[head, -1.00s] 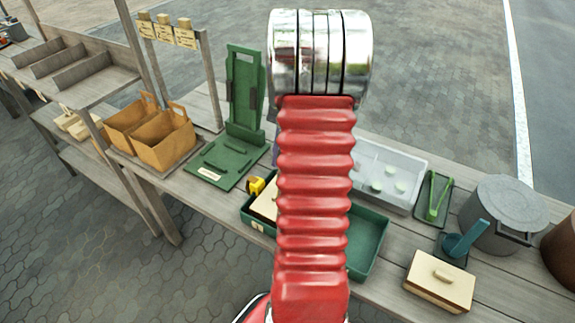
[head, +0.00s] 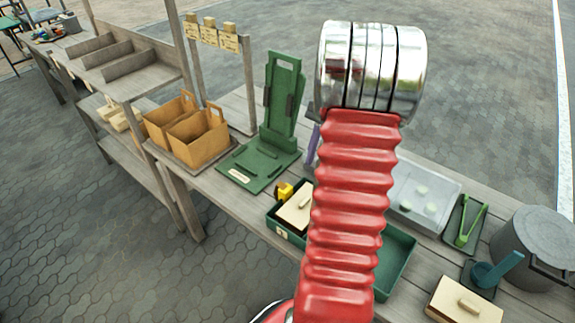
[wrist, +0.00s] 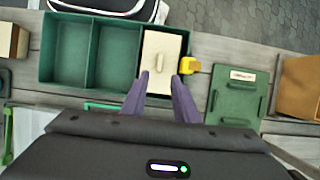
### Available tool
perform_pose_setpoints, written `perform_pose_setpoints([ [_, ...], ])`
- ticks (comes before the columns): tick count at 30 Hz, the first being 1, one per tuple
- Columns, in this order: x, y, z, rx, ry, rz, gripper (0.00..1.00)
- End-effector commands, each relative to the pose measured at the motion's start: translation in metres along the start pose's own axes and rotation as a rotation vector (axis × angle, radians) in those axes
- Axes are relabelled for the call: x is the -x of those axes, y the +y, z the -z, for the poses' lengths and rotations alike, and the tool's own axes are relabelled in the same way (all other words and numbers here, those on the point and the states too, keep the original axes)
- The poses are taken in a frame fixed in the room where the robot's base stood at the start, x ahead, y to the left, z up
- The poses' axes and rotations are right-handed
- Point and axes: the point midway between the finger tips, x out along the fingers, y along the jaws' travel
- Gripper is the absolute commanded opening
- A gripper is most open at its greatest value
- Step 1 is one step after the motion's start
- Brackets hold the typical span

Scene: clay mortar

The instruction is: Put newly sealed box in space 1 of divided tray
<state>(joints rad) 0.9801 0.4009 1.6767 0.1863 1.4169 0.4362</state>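A green divided tray (wrist: 92,80) lies on the wooden bench, with its dividers showing in the wrist view. A cream lidded box (wrist: 163,48) with a bar handle sits in its rightmost compartment there; the two compartments to its left look empty. In the head view, my red arm hides part of the tray (head: 400,262), and the box (head: 294,210) shows at the tray's left end. My gripper (wrist: 160,78) has purple fingers with apart tips and nothing visibly held between them. The tips overlap the box's near end in the wrist view; I cannot tell the height gap.
A yellow object (wrist: 189,66) sits beside the box. A green stand (head: 262,150) and orange carriers (head: 195,135) are left of the tray. A clear tray (head: 425,200), green tongs (head: 466,222), a grey pot (head: 535,245) and another cream lidded box (head: 463,301) are right.

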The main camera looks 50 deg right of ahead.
Motion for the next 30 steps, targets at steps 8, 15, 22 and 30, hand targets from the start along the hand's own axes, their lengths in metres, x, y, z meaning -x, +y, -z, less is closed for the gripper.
perform_pose_setpoints([
  [8,0.002,-0.006,-0.011,0.032,0.018,-0.004,0.28],
  [15,0.011,-0.032,-0.066,0.200,0.112,-0.020,0.28],
  [22,0.014,-0.053,-0.133,0.415,0.224,-0.032,0.28],
  [30,0.009,-0.061,-0.208,0.672,0.348,-0.034,0.28],
])
